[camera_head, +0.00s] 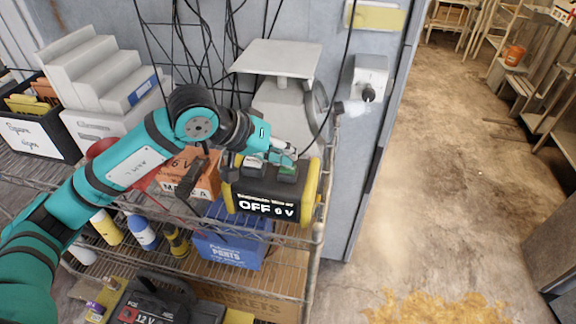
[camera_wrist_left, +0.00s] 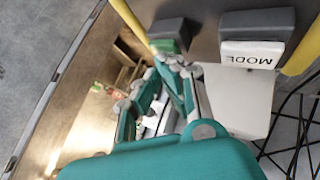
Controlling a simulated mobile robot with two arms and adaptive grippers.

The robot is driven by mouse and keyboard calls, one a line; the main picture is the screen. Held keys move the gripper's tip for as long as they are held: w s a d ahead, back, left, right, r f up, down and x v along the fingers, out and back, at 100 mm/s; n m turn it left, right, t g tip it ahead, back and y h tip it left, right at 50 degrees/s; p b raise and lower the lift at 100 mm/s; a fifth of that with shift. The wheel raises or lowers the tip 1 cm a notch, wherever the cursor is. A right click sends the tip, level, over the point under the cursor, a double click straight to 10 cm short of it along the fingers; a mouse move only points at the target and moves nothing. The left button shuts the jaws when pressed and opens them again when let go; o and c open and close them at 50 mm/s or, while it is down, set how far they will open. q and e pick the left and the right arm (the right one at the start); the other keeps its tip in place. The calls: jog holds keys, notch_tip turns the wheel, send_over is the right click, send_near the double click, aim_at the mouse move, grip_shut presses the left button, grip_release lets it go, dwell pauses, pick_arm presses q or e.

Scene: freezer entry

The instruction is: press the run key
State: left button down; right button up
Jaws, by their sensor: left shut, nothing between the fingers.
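A black and yellow device (camera_head: 268,192) sits on the wire shelf, its display reading "OFF 0 V". Two keys stand on its top. The green key (camera_head: 288,172) is on the right; it also shows in the left wrist view (camera_wrist_left: 164,46). The pale key (camera_head: 252,168) is on the left; in the left wrist view it reads MODE (camera_wrist_left: 250,54). No run label is readable. My left gripper (camera_head: 290,155) is shut and empty, its tips just over the green key; in the left wrist view the tips (camera_wrist_left: 178,64) are beside it. I cannot tell whether they touch it.
A grey scale-like machine (camera_head: 285,100) stands right behind the device. An orange box (camera_head: 190,172) is to its left, a blue parts bin (camera_head: 232,240) below. Black cables hang behind. A wall box (camera_head: 370,80) is at the right. The floor at the right is open.

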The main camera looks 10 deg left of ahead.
pick_arm(q)
jog(key=shift+f, duration=0.15)
dwell(0.4)
jog(key=shift+r, duration=0.9)
jog(key=shift+r, duration=0.1)
jog(key=shift+r+p, duration=0.95)
jog(key=shift+r, duration=1.5)
